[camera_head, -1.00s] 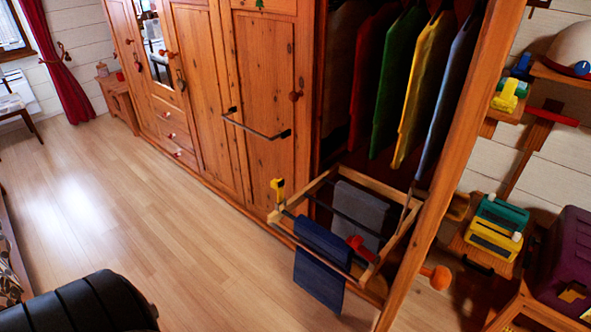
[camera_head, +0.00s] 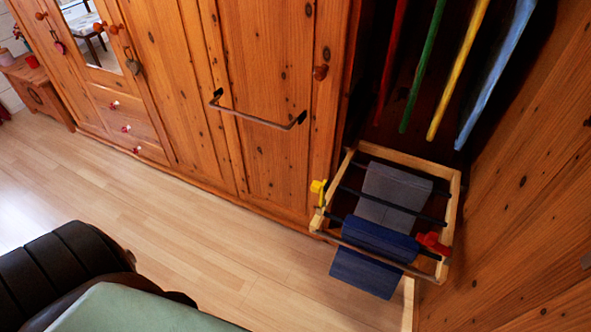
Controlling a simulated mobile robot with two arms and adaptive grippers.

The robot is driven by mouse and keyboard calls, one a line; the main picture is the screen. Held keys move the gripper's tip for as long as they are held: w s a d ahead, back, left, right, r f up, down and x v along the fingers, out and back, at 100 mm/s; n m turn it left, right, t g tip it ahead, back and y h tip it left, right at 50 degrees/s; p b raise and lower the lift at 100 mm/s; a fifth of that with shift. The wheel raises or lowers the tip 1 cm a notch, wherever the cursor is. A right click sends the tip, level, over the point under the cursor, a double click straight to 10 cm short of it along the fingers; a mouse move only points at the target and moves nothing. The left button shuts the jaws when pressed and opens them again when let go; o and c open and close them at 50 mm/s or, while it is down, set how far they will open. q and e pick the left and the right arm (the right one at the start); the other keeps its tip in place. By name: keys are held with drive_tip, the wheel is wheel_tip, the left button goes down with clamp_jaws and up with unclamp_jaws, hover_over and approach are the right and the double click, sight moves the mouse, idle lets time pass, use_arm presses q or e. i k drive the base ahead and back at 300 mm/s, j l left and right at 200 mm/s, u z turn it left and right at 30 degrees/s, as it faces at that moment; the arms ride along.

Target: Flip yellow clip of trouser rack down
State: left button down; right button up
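The trouser rack (camera_head: 455,200) is a light wooden frame pulled out of the open wardrobe at the right. Dark bars cross it, with grey trousers (camera_head: 393,193) and blue trousers (camera_head: 375,255) hung over them. The yellow clip (camera_head: 318,191) sits at the rack's left side and sticks up above the frame. A red clip (camera_head: 432,243) is on the right side, lying lower across the frame. Neither gripper is in view.
Clothes (camera_head: 465,65) in several colours hang above the rack. A wardrobe side panel (camera_head: 525,190) closes off the right. A door with a long handle (camera_head: 258,118) stands left of the rack. The wooden floor (camera_head: 190,235) in front is clear.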

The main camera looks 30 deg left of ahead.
sight(316, 187)
drive_tip(key=j+z, duration=0.1)
drive_tip(key=j, duration=0.5)
drive_tip(key=k+j+z, duration=0.1)
drive_tip(key=j, duration=0.5)
drive_tip(key=k+j, duration=0.1)
drive_tip(key=j, duration=0.55)
drive_tip(key=i+z, duration=0.05)
